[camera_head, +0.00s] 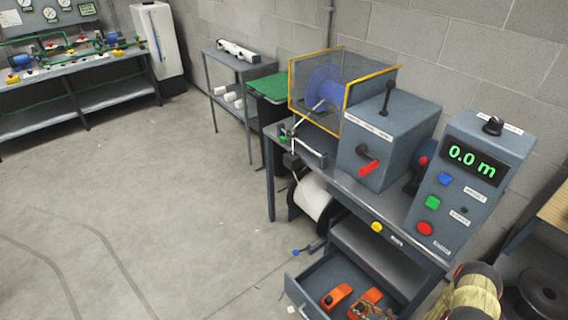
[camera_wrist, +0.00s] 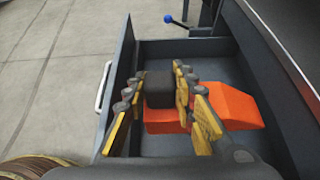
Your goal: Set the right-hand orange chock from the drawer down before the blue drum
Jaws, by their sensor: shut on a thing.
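The right-hand orange chock (camera_head: 366,299) is at the open drawer (camera_head: 316,268), partly covered by my gripper (camera_head: 371,304). In the wrist view my gripper (camera_wrist: 157,92) is shut on an orange chock (camera_wrist: 235,104), with a dark block (camera_wrist: 159,88) between the fingers. I cannot tell whether the chock touches the drawer floor. The other orange chock (camera_head: 337,296) lies to its left in the drawer; I cannot make it out separately in the wrist view.
A grey control box with a red handle (camera_head: 369,168) and a console reading 0.0 m (camera_head: 473,163) stand on the bench. A blue-knobbed lever (camera_head: 297,252) sticks out beyond the drawer. A white roll (camera_head: 313,197) hangs below the bench. The floor at left is clear.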

